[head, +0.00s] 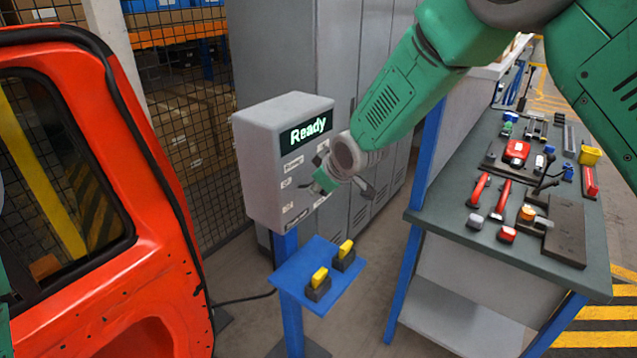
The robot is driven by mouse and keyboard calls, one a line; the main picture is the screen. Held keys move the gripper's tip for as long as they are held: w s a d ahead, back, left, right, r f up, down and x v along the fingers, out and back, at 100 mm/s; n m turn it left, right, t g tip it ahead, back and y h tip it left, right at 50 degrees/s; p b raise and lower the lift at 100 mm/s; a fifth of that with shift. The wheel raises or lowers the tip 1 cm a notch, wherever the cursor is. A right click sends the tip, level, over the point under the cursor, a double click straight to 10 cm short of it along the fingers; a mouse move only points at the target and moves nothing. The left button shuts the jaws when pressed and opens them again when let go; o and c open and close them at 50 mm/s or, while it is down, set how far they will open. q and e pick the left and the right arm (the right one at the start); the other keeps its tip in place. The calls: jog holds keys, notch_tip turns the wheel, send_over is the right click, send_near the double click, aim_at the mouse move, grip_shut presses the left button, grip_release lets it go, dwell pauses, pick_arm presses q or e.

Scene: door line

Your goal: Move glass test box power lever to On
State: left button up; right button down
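The grey glass test box (262,165) stands on a blue post left of centre, with a lit screen (306,131) reading "Ready". Its front panel carries several small white labels, too small to read. My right gripper (343,188) is at the right part of this panel, its fingers spread apart with nothing visible between them. The gripper covers part of the panel. I cannot make out the power lever or its position clearly. My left gripper is not in view.
A blue shelf (306,268) below the box holds two yellow-and-black clamp-like parts (318,283). An orange-red vehicle door (150,270) stands close on the left. A tool-covered workbench (455,222) is on the right. Grey cabinets (285,50) stand behind.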

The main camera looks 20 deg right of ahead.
jog(key=shift+w+r, duration=0.15)
jog(key=c, duration=1.5)
grip_release()
jog(key=shift+o, duration=0.8)
jog(key=shift+r, duration=0.15)
jog(key=v, duration=1.1)
jog(key=shift+s, duration=0.25)
